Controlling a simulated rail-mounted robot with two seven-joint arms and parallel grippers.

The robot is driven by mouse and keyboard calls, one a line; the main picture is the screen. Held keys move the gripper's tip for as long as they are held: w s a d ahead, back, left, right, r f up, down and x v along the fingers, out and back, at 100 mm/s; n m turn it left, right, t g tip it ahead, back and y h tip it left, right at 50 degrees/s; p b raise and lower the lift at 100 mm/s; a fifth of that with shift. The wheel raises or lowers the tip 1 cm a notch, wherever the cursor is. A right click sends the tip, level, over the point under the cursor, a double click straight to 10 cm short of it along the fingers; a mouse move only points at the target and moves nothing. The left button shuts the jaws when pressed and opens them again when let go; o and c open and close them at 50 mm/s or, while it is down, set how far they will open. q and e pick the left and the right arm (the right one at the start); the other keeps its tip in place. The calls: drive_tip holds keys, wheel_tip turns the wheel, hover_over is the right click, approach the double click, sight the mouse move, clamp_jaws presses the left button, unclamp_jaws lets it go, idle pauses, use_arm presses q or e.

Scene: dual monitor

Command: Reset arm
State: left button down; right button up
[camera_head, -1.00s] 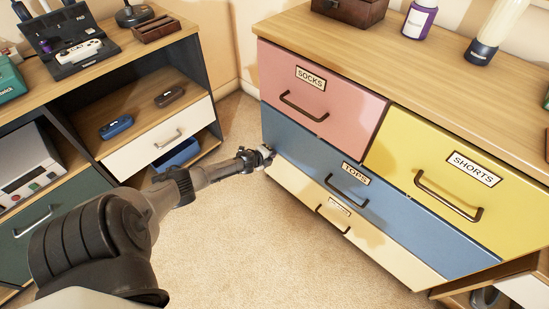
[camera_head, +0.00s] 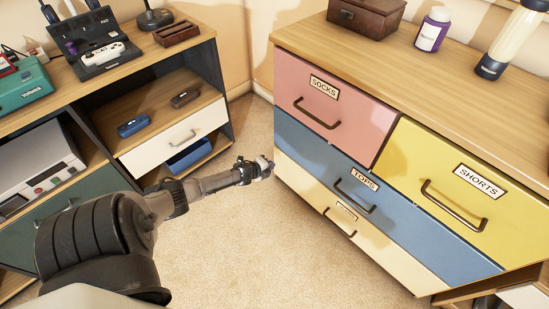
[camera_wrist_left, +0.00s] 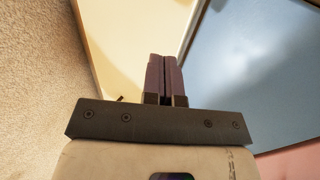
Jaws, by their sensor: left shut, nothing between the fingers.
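My left arm reaches in from the lower left in the head view. Its left gripper (camera_head: 266,167) is over the carpet, just left of the dresser's front corner. In the left wrist view the two fingers of this gripper (camera_wrist_left: 165,75) are together, with nothing between them. Behind them show the cream drawer front (camera_wrist_left: 135,35) and the blue drawer front (camera_wrist_left: 260,70). My right gripper is in neither view.
The dresser has a pink SOCKS drawer (camera_head: 335,105), a yellow SHORTS drawer (camera_head: 460,190), a blue TOPS drawer (camera_head: 390,213) and a cream bottom drawer (camera_head: 350,228), all shut. A shelf unit (camera_head: 172,135) stands at left. Carpet (camera_head: 250,245) between is clear.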

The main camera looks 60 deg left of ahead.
use_arm(q)
drive_tip(key=p+v, duration=0.3)
drive_tip(key=v, duration=0.4)
drive_tip(key=shift+w+r+p, duration=0.15)
drive_tip(key=shift+r+p, duration=0.1)
drive_tip(key=shift+p, duration=0.05)
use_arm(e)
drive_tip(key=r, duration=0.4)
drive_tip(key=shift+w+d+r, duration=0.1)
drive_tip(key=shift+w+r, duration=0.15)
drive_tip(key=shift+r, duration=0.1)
use_arm(q)
drive_tip(key=shift+w+a, duration=0.1)
drive_tip(key=shift+w, duration=0.05)
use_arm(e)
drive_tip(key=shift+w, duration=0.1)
